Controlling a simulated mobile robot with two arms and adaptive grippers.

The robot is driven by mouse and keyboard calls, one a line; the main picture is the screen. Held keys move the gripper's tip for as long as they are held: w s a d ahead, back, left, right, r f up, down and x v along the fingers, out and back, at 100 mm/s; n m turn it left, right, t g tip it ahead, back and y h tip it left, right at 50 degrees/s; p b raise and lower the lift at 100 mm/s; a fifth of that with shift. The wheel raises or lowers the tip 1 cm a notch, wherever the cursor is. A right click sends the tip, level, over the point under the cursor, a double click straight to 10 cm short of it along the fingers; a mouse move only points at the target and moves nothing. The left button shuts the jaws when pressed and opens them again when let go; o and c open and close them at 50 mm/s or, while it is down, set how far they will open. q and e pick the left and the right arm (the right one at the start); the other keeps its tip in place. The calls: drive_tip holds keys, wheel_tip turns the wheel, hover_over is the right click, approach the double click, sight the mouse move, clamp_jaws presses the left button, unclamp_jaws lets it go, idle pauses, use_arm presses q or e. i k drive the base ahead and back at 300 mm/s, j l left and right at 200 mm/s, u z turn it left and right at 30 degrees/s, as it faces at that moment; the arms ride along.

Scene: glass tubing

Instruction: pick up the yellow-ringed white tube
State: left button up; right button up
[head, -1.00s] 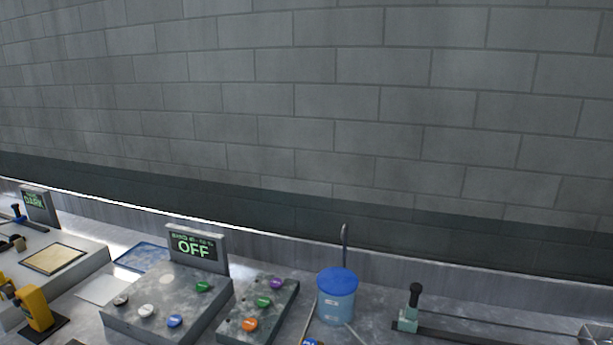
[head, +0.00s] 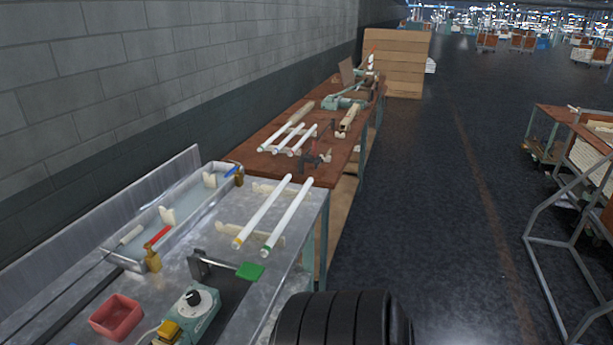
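The yellow-ringed white tube (head: 263,210) lies on the grey metal bench, its ringed end toward me and its far end near the brown wooden table. It rests across pale notched supports. A second white tube (head: 289,214) with a green ring at its near end lies beside it on the right, roughly parallel and apart from it. Neither of my grippers is in view, so their state does not show.
A long metal trough (head: 168,217) lies left of the tubes. A green pad on a bracket (head: 250,271), a red bin (head: 116,316) and a teal control box (head: 197,313) stand nearer. More white tubes (head: 291,139) lie on the brown table (head: 321,172). Open floor (head: 420,220) is on the right.

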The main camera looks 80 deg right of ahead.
sight(236, 243)
drive_tip(key=l+z, duration=0.1)
drive_tip(key=z, duration=2.05)
drive_tip(key=i+l+u, duration=0.15)
drive_tip(key=u, duration=0.3)
drive_tip(key=i+l+u, duration=0.1)
drive_tip(key=l+u, duration=0.4)
drive_tip(key=j, duration=0.1)
